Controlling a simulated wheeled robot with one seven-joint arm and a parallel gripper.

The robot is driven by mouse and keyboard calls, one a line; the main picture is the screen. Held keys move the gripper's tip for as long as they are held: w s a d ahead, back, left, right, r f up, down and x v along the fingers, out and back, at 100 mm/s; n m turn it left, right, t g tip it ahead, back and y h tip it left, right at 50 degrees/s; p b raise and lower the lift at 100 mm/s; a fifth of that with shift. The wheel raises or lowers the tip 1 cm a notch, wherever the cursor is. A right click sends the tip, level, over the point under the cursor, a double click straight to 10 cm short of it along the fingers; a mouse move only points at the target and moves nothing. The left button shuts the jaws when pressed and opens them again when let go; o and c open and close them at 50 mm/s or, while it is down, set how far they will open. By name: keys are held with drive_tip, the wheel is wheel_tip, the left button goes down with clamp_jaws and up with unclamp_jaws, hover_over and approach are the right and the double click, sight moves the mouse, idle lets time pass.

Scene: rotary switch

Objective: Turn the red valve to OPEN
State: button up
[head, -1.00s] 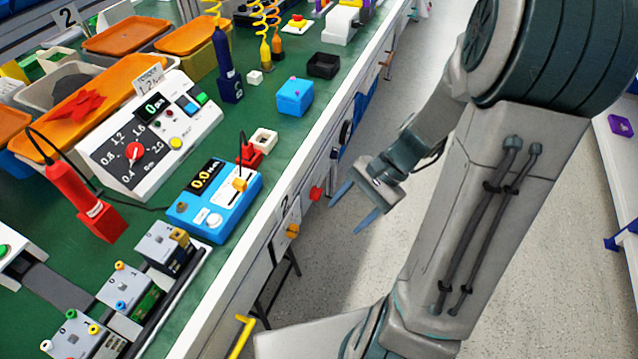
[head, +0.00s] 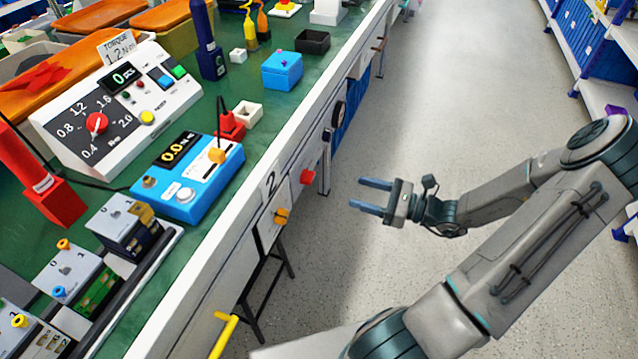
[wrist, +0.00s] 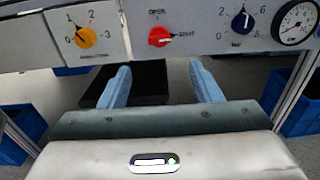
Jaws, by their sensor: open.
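The red valve (wrist: 158,36) is a round knob on the light front panel of the bench, straight ahead in the wrist view. OPEN is printed above it and SHUT to its right; its light pointer mark points right toward SHUT. In the head view the valve (head: 307,177) shows on the bench's front edge. My gripper (head: 370,196) is in the aisle to the right of the valve, apart from it, with its blue fingers toward the bench. In the wrist view my gripper (wrist: 160,82) is open and empty, its fingers below and either side of the valve.
On the same panel are an orange knob (wrist: 85,37), a dark blue knob (wrist: 241,22) and a round gauge (wrist: 297,22). A yellow handle (head: 224,334) sticks out lower down the bench front. The aisle floor (head: 420,110) is clear.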

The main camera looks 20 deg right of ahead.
sight(309, 176)
drive_tip(key=b+x, duration=0.2)
drive_tip(key=x, duration=1)
drive_tip(key=shift+b, duration=0.35)
drive_tip(key=shift+s, duration=0.1)
drive_tip(key=c, duration=1)
